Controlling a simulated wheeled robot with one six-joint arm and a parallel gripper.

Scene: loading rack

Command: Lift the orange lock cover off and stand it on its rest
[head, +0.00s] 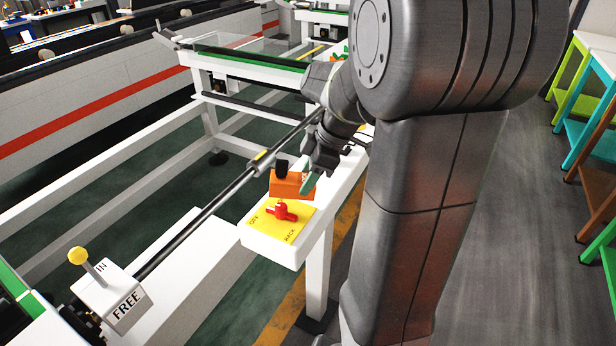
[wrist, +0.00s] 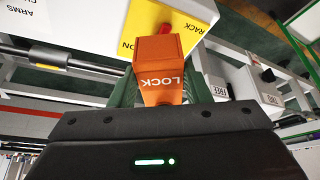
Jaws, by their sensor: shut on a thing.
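The orange lock cover (head: 287,186) is held in the air by my gripper (head: 308,182). It also shows in the wrist view (wrist: 160,75), where its face reads LOCK and sits between my two green fingers. The fingers are shut on its sides. The red switch (head: 284,211) on the yellow plate (head: 265,226) is uncovered in the head view. A bit of red (wrist: 167,29) shows beyond the cover in the wrist view. I cannot make out the rest for the cover.
A black knob (head: 281,167) shows just behind the cover. A long dark rod (head: 215,205) runs along the left, beside a lever with a yellow ball (head: 77,256) on a white box marked IN and FREE. Coloured shelves (head: 575,95) stand at the right beyond open floor.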

